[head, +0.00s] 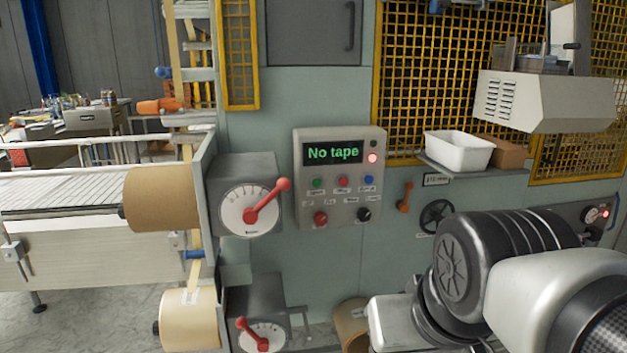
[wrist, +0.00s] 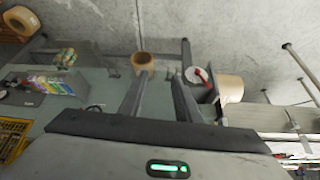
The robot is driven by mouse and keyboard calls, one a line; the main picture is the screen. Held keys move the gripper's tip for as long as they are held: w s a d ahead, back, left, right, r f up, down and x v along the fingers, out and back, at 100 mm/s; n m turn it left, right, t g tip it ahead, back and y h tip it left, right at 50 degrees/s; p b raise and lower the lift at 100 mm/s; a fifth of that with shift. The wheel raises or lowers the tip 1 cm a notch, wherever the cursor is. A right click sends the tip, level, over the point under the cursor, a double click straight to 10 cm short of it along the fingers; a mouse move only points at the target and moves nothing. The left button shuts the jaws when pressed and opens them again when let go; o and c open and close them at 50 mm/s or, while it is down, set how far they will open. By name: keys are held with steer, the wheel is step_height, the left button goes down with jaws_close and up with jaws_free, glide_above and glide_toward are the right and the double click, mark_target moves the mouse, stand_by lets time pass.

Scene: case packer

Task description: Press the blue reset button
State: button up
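The blue button (head: 368,180) is small and sits at the right end of a row on the grey control panel (head: 300,165), beside a red button (head: 343,181) and a green button (head: 317,183). The panel's display (head: 333,152) reads "No tape" in green. My gripper (wrist: 160,88) shows in the wrist view with its two fingers apart and nothing between them. I cannot make out the control panel in the wrist view. In the head view my arm is at the lower right, and the gripper's fingers do not show.
A red lamp (head: 372,158) glows beside the display. Below the buttons are a red knob (head: 320,219) and a black knob (head: 364,214). A red-handled dial (head: 250,211) juts out left of the panel. A white bin (head: 458,152) sits on a shelf to the right.

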jaws_close()
stand_by(1.4)
